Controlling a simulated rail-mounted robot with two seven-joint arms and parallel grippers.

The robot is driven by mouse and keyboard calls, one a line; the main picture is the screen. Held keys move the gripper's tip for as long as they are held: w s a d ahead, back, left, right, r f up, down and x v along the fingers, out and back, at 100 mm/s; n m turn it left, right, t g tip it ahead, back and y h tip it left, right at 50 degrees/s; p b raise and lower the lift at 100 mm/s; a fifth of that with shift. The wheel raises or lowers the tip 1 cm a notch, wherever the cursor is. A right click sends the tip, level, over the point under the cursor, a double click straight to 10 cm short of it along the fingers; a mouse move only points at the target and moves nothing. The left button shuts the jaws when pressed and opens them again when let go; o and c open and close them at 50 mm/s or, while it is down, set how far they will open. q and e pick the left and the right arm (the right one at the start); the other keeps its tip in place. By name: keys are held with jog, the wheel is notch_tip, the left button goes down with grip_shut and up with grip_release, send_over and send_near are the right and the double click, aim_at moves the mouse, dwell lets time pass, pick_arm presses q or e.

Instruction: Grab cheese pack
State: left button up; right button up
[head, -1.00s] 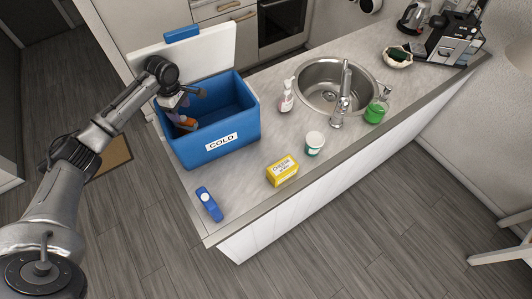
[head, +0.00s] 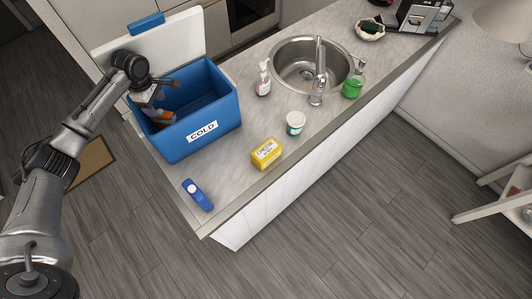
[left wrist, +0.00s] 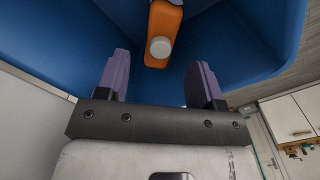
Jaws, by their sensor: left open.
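The yellow cheese pack (head: 266,153) lies on the counter, to the right of the blue cooler box labelled COLD (head: 221,139). My left gripper (head: 162,100) is over the open cooler, well to the left of the cheese pack. In the left wrist view my left gripper (left wrist: 163,82) has its two purple-padded fingers apart with nothing between them. An orange bottle with a white cap (left wrist: 160,25) is inside the cooler ahead of the fingers. It also shows in the head view (head: 163,117). My right gripper is not in view.
A blue bottle (head: 197,194) lies near the counter's front left corner. A white and green cup (head: 295,123) stands right of the cheese pack. A soap dispenser (head: 263,80), sink (head: 290,72) and green bottle (head: 353,86) are farther back. The cooler's lid (head: 180,43) stands open.

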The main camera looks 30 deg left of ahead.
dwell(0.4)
pick_arm(q)
jog(key=o, duration=0.6)
jog(key=shift+c, duration=0.2)
